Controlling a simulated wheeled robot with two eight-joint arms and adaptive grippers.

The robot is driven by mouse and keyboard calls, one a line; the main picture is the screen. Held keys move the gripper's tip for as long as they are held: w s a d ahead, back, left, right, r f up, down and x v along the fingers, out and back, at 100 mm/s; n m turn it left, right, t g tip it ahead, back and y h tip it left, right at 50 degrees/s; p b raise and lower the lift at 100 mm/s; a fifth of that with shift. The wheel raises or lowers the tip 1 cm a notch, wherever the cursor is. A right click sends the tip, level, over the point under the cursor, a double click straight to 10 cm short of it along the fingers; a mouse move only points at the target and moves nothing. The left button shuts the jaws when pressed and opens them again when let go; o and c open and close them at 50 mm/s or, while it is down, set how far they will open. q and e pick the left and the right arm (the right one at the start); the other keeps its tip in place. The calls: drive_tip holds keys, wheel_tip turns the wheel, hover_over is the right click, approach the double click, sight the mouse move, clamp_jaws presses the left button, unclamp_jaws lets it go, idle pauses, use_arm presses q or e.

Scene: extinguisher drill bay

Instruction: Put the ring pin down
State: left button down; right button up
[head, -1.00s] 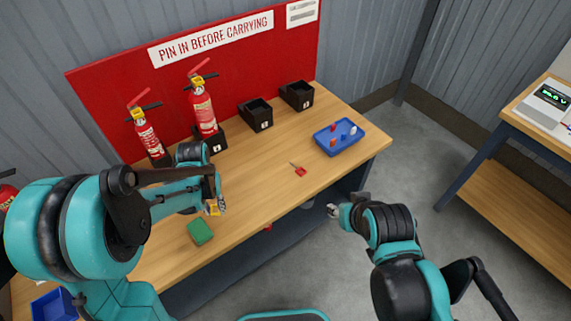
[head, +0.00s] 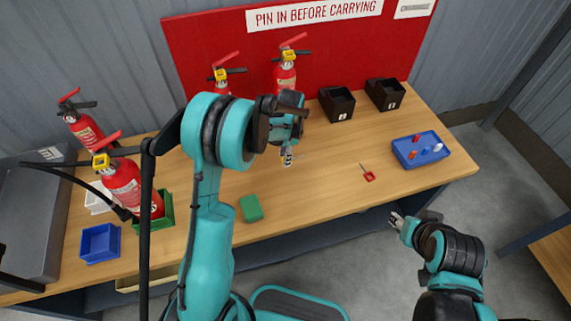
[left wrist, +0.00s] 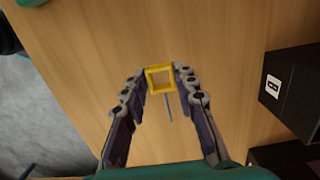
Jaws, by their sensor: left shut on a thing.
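A yellow square ring pin (left wrist: 161,68) with a thin grey shaft shows in the left wrist view. It is between the fingertips of my left gripper (left wrist: 161,79), which is shut on it. In the head view my left gripper (head: 287,160) is over the wooden table (head: 320,190), in front of the extinguishers at the red board. The wrist view shows bare wood below the pin; I cannot tell the exact gap. A red ring pin (head: 369,176) lies on the table to the right. My right gripper (head: 397,219) is off the table's front edge; its jaws are too small to read.
Black numbered boxes (head: 337,103) stand at the back. A blue tray (head: 447,163) with small pieces is at the right. A green block (head: 250,208) lies near the front edge. Extinguishers (head: 125,185) and a blue bin (head: 100,243) are at the left. The table's middle is clear.

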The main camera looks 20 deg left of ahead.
use_arm(q)
drive_tip(key=shift+w+a+f, duration=0.5)
drive_tip(key=shift+a, duration=0.15)
drive_tip(key=shift+f+b, duration=1)
drive_tip(key=shift+f, duration=1)
drive_tip(key=c, duration=1.6)
unclamp_jaws()
drive_tip(key=shift+f, duration=0.2)
drive_tip(key=o, duration=0.4)
drive_tip(key=shift+r, duration=0.1)
drive_tip(key=shift+r, duration=0.1)
